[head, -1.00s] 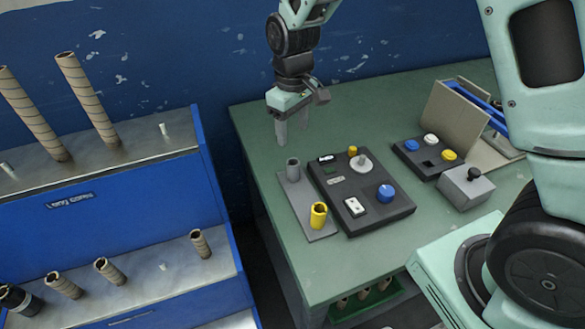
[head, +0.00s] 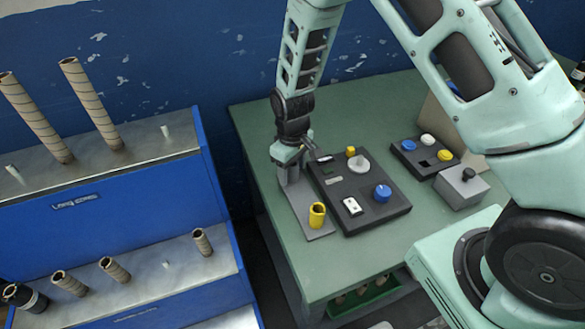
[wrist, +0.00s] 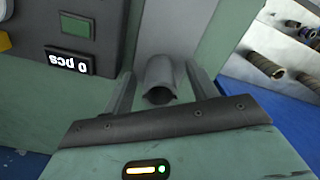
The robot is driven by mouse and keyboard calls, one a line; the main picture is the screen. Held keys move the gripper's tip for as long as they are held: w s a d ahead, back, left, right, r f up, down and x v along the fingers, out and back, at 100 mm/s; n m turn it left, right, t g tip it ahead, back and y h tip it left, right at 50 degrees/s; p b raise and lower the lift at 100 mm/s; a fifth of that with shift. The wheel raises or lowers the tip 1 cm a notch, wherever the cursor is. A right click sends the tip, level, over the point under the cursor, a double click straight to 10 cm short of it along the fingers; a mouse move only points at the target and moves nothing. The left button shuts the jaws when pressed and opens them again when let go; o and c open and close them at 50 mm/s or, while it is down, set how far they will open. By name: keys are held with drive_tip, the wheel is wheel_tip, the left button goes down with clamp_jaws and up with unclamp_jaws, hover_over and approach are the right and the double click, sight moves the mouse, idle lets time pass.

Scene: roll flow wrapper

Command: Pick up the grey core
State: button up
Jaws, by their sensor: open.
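The grey core (wrist: 160,78) is a short hollow tube in the wrist view, standing between the two fingers of my gripper (wrist: 163,84). The fingers are open, one on each side of it, and a gap shows at least on the left side. In the head view my gripper (head: 292,172) points down over the back end of the grey plate (head: 320,234). It hides the core there. A yellow core (head: 317,214) stands at the front end of the same plate.
A black control panel (head: 378,218) with a blue knob and a white switch lies right of the plate. A button box (head: 410,160) and a grey box (head: 462,188) stand farther right. The blue rack (head: 110,225) with brown cores is at the left.

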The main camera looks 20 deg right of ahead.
drive_tip(key=c, duration=1)
drive_tip(key=shift+c, duration=0.2)
drive_tip(key=shift+r, duration=0.1)
